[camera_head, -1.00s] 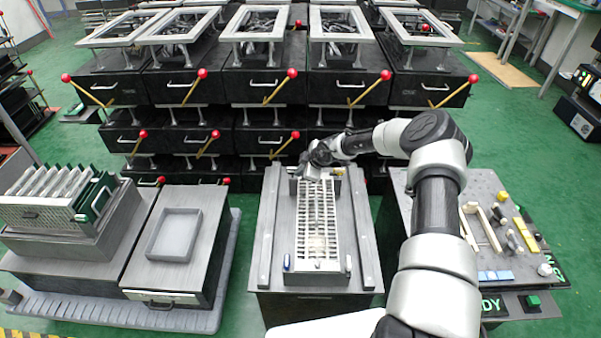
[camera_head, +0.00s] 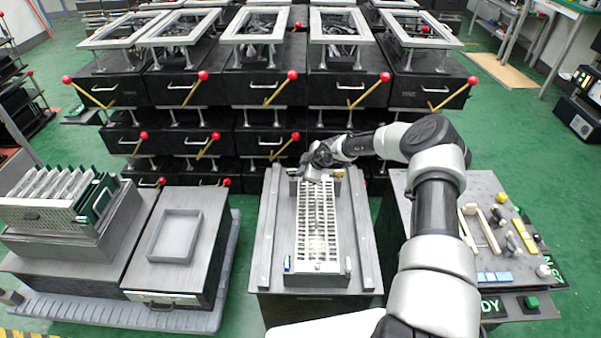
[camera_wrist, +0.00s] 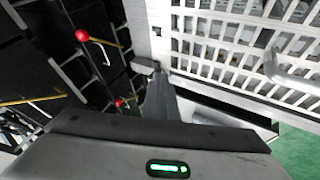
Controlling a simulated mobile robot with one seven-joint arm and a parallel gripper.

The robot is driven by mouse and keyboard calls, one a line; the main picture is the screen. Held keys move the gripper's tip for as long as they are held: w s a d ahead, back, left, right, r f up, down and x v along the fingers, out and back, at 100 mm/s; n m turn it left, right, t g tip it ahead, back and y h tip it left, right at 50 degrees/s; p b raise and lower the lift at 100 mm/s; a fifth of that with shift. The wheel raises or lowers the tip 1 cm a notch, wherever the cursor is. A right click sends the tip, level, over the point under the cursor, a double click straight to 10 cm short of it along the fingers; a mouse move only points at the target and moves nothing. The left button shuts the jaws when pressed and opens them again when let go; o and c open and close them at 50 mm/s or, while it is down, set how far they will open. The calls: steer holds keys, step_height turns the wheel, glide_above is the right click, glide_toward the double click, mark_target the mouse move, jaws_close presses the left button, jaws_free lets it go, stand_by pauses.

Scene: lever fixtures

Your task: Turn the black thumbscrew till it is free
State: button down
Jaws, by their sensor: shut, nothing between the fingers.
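A pale slotted plate (camera_head: 317,225) lies in a long frame on the grey bench (camera_head: 362,240). It also fills the upper right of the wrist view (camera_wrist: 215,50). My gripper (camera_head: 309,178) is at the far end of this plate, toward its far left corner. In the wrist view my gripper (camera_wrist: 158,78) is shut and empty, its dark fingers pointing at the plate's edge, close to a small grey block (camera_wrist: 143,65). I cannot make out the black thumbscrew; the wrist and fingers hide part of the far end.
Racks of black drawers with red-knobbed levers (camera_head: 292,74) stand just behind the bench. A grey tray (camera_head: 174,236) is on the left bench, beside a rack of boards (camera_head: 60,195). A board with small parts (camera_head: 480,215) stands right. A metal handle (camera_wrist: 290,75) rises from the plate.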

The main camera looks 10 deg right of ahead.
steer(key=shift+w+d, duration=0.15)
steer(key=shift+d, duration=0.1)
steer(key=shift+w+d+p, duration=0.35)
steer(key=shift+p, duration=0.05)
steer(key=shift+w+d, duration=0.25)
steer(key=shift+w, duration=0.4)
steer(key=shift+w, duration=0.15)
stand_by(0.4)
